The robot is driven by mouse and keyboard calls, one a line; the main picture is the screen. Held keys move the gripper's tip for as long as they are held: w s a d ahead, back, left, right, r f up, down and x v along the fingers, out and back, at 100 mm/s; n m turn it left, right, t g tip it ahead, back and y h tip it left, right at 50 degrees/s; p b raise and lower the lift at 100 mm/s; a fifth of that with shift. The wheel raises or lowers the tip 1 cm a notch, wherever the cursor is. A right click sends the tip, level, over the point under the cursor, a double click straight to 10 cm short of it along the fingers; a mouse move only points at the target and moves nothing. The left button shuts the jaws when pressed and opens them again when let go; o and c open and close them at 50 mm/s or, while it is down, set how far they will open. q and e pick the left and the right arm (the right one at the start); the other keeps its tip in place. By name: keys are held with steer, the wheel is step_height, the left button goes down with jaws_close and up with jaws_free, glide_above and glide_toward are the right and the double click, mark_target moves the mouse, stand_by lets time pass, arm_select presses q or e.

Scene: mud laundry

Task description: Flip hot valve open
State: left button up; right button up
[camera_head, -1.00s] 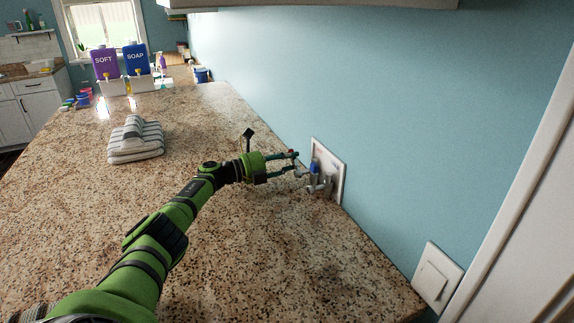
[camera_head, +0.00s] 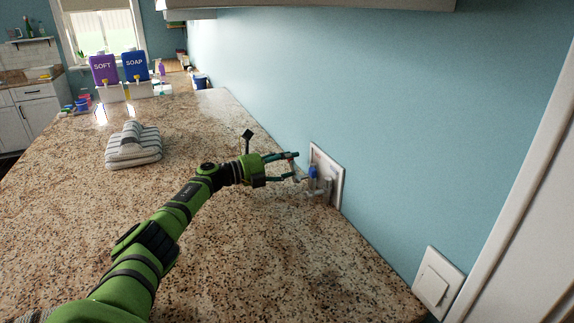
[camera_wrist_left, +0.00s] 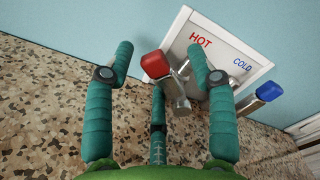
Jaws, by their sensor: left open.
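The white valve box (camera_head: 337,178) is set in the blue wall just above the granite counter. In the left wrist view its plate (camera_wrist_left: 232,56) carries a red HOT label and a blue COLD label. The hot valve's red handle (camera_wrist_left: 155,64) sits between the open fingers of my left gripper (camera_wrist_left: 161,62), nearer the left finger; I cannot tell whether they touch. The cold valve's blue handle (camera_wrist_left: 268,92) lies outside the right finger; it also shows in the head view (camera_head: 313,172). My left gripper (camera_head: 296,166) is open in front of the box. My right gripper is not in view.
The granite counter (camera_head: 220,260) is mostly clear. Folded striped towels (camera_head: 133,146) lie to the left. Purple SOFT (camera_head: 103,69) and blue SOAP (camera_head: 135,65) dispensers stand at the back. A white switch plate (camera_head: 438,284) is on the wall at right.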

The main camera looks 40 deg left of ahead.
arm_select(q)
step_height(320, 180, up, 9)
stand_by(0.3)
steer(key=shift+r, duration=0.1)
